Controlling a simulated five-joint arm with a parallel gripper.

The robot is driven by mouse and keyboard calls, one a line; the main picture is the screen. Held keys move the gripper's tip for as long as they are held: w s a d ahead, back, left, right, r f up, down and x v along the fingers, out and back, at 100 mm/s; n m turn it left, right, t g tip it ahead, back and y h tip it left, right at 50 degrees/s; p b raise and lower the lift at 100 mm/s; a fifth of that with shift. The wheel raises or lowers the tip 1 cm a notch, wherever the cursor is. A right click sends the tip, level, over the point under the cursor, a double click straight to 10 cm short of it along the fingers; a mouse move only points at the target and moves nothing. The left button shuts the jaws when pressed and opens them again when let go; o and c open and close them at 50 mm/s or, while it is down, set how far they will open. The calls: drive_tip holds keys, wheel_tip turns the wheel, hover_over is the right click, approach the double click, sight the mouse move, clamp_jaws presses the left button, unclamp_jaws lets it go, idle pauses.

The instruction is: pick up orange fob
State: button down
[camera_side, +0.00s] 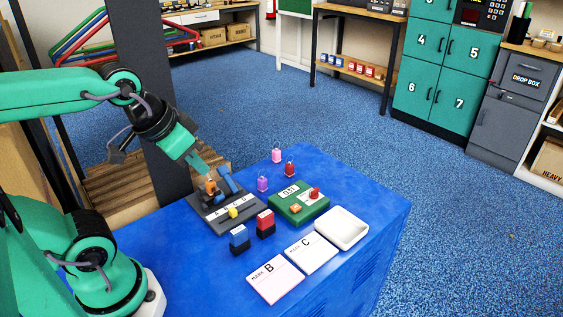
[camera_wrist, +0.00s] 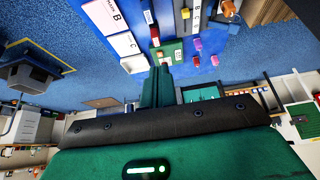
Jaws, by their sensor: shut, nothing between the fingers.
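Two orange items show. One small orange piece (camera_side: 295,208) lies on the green scale-like box (camera_side: 290,217); it also shows in the wrist view (camera_wrist: 160,54). I cannot tell for certain which is the fob. My gripper (camera_side: 204,170) is shut and empty, raised at the rack's back in the side view. Its closed fingers (camera_wrist: 164,68) overlap the green box's edge in the wrist view.
Blue (camera_side: 239,239) and red (camera_side: 265,223) blocks stand in front. Pink (camera_side: 277,156), red (camera_side: 289,170) and purple (camera_side: 262,184) lock-like items stand behind. A white tray (camera_side: 342,228) and lettered cards (camera_side: 275,280) lie right.

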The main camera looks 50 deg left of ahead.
drive_tip(key=c, duration=1.2)
unclamp_jaws()
drive_tip(key=shift+o, duration=0.2)
drive_tip(key=shift+w, duration=0.1)
drive_tip(key=n+g, duration=0.5)
drive_tip(key=n, duration=1.2)
hover_over(210, 182)
drive_tip(key=f, duration=1.4)
drive_tip(key=shift+d, duration=0.35)
drive_tip(key=shift+a+f+n+g, duration=0.3)
drive_tip(key=shift+a+n, duration=0.05)
drive_tip(key=shift+n, duration=0.15)
drive_tip(key=shift+f, duration=1.3)
